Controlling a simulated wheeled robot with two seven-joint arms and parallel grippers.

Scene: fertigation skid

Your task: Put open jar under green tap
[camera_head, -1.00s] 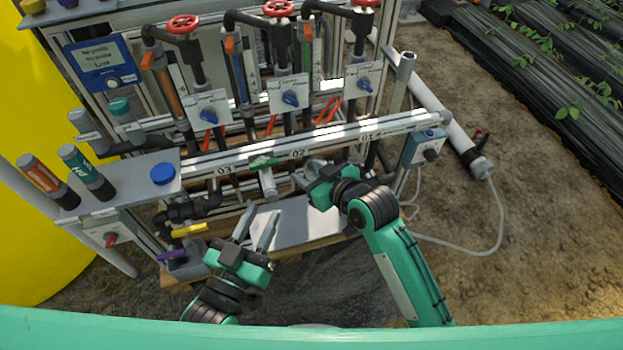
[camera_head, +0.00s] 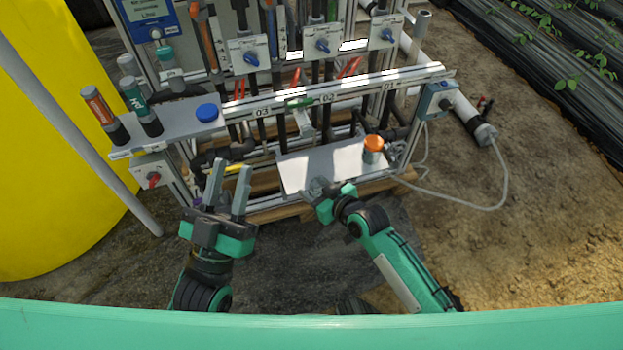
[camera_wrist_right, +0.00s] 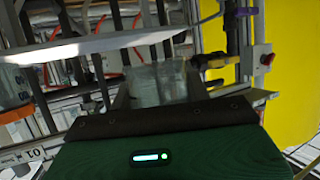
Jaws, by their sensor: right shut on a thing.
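The green tap (camera_head: 300,103) is on the front rail under label 02, its grey spout pointing down. My right gripper (camera_head: 318,187) is shut on a clear jar (camera_head: 317,183), at the front edge of the white shelf (camera_head: 345,162), below the tap and nearer to me. The jar also shows in the right wrist view (camera_wrist_right: 158,84), with no lid visible on it. Whether its base touches the shelf cannot be told. My left gripper (camera_head: 230,172) is open and empty, left of the shelf, in front of the yellow tap (camera_head: 238,168).
An orange-lidded jar (camera_head: 373,148) stands at the shelf's right end. The shelf's middle is clear.

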